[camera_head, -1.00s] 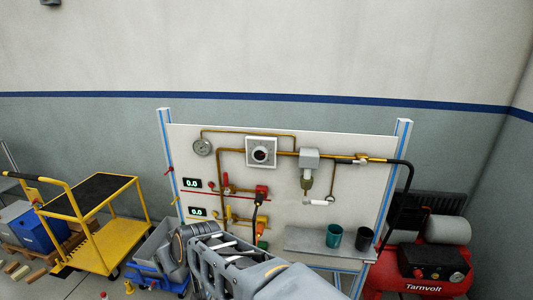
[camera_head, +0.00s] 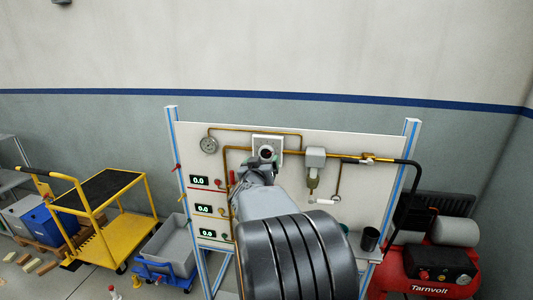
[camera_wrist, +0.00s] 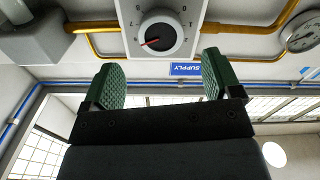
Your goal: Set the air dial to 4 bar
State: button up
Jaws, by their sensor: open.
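The air dial (camera_head: 267,153) is a round knob on a square white plate on the panel. In the wrist view the dial (camera_wrist: 162,38) shows a grey ring, a dark centre and a red pointer, with numbers around it too small to read surely. The view is upside down, and the pointer lies toward picture left, slightly low. My gripper (camera_wrist: 162,62) is open, its two green pads apart and empty. The dial shows beyond and between them; I see no contact. In the head view my gripper (camera_head: 262,168) is just below the dial and hides the plate's lower part.
A pressure gauge (camera_head: 209,145) is left of the dial, and a filter unit (camera_head: 315,160) with copper pipe is close on its right. Several digital displays read 0.0. A red compressor (camera_head: 432,270) stands right.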

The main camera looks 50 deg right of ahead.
aim_at(266, 154)
jog(key=p+x, duration=0.1)
jog(key=x, duration=0.7)
jog(key=shift+d, duration=0.1)
jog(key=shift+c, duration=0.4)
jog(key=c, duration=0.8)
jog(key=shift+c, duration=0.2)
jog(key=n+p, duration=0.2)
jog(key=n, duration=0.1)
jog(key=shift+r, duration=0.15)
jog(key=n+p, duration=0.2)
jog(key=n, duration=0.1)
jog(key=shift+n+p, duration=0.3)
jog(key=shift+n, duration=0.1)
jog(key=n+p, duration=0.2)
jog(key=n, duration=0.4)
jog(key=shift+p, duration=0.35)
jog(key=shift+n, duration=0.4)
